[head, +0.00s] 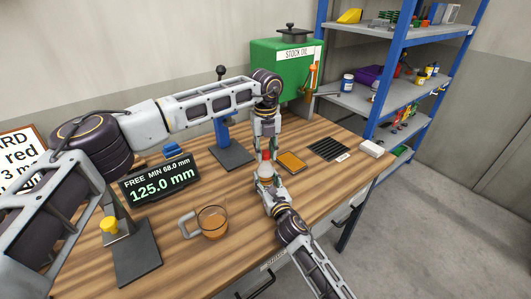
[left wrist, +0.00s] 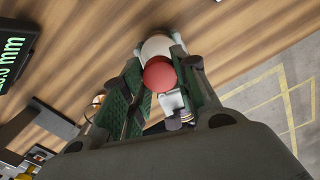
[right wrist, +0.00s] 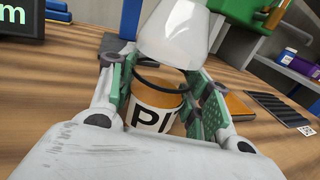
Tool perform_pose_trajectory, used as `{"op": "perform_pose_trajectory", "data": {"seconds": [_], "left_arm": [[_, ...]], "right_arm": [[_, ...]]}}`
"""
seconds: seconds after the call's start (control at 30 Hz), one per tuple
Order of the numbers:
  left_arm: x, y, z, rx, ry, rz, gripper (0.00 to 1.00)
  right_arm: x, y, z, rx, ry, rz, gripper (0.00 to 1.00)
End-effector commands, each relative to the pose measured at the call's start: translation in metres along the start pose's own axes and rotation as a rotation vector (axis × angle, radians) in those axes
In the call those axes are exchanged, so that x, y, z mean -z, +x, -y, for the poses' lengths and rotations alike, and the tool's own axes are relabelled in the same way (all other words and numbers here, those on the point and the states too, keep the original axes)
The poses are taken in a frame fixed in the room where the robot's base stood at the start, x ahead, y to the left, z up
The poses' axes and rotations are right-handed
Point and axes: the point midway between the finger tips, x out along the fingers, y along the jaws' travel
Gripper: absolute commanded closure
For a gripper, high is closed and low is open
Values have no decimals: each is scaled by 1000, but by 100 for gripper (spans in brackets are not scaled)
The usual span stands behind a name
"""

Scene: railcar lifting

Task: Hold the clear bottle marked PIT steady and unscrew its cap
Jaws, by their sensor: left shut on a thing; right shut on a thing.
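The clear bottle (head: 265,171) stands upright near the middle of the wooden bench, between my two grippers. In the right wrist view the bottle (right wrist: 155,100) has a clear shoulder, amber contents and a white label reading "PI", the rest hidden. My right gripper (right wrist: 160,85) is shut around its body from the front; it shows in the head view too (head: 268,187). My left gripper (head: 266,148) comes down from above and is shut on the red cap (head: 265,156). In the left wrist view the red cap (left wrist: 158,74) sits between the green pads of that gripper (left wrist: 160,65), over the bottle's pale shoulder.
A glass mug of amber liquid (head: 212,222) stands front left of the bottle. A display reading 125.0 mm (head: 160,178) and a stand with a yellow knob (head: 130,250) are further left. An orange pad (head: 290,161) lies right of the bottle. A green STOCK OIL tank (head: 285,75) stands behind.

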Motion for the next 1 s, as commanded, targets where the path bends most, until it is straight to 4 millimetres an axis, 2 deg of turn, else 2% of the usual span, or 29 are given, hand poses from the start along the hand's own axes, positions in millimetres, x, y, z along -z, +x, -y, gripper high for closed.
{"op": "perform_pose_trajectory", "data": {"seconds": [0.57, 1.0], "left_arm": [[0, -5, 0, 0, 0, 1, 99], [0, -39, 0, 0, 0, 2, 99]], "right_arm": [[0, 0, 0, 1, 0, -1, 100], [0, 0, 0, 0, 0, -1, 100]]}}
